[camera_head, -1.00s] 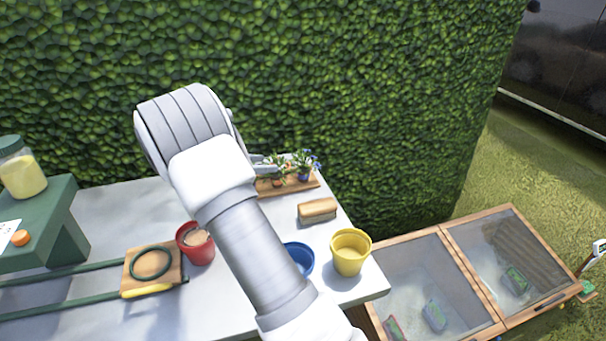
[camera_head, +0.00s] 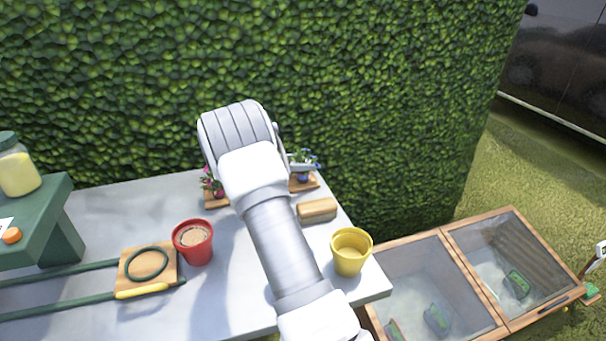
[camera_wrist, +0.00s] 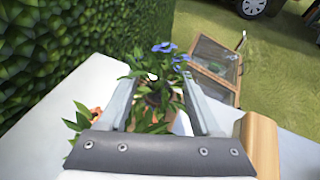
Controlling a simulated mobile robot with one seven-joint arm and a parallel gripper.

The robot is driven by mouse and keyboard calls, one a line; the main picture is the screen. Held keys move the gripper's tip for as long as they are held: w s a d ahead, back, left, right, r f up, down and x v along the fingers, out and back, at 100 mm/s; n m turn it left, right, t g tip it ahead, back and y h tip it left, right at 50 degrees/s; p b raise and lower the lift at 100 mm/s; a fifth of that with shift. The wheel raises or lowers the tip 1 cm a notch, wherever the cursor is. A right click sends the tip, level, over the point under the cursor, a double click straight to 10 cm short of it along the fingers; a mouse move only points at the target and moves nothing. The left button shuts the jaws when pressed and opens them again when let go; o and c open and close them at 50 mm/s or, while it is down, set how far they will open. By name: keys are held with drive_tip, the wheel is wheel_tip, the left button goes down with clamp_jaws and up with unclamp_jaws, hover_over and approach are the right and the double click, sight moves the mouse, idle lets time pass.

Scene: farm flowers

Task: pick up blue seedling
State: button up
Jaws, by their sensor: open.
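The blue seedling (camera_head: 305,162) stands in a small pot at the right end of a wooden board (camera_head: 303,184) at the back of the table, near the hedge. In the wrist view the blue seedling (camera_wrist: 162,62) shows its blue flowers and green leaves between and beyond the fingers. My gripper (camera_wrist: 157,92) is open, one finger on each side of the plant's leaves. In the head view my gripper (camera_head: 295,166) is mostly hidden behind my own arm, just left of the blue flowers. Whether the fingers touch the plant I cannot tell.
A pink-flowered seedling (camera_head: 212,183) stands at the board's left end. A tan block (camera_head: 317,210) lies in front of the board; it also shows in the wrist view (camera_wrist: 262,140). A red pot (camera_head: 193,243) and a yellow pot (camera_head: 350,252) stand nearer. The hedge rises close behind.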

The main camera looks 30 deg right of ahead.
drive_tip(key=shift+d+f, duration=0.25)
drive_tip(key=shift+d, duration=0.3)
clamp_jaws()
drive_tip(key=shift+r, duration=0.15)
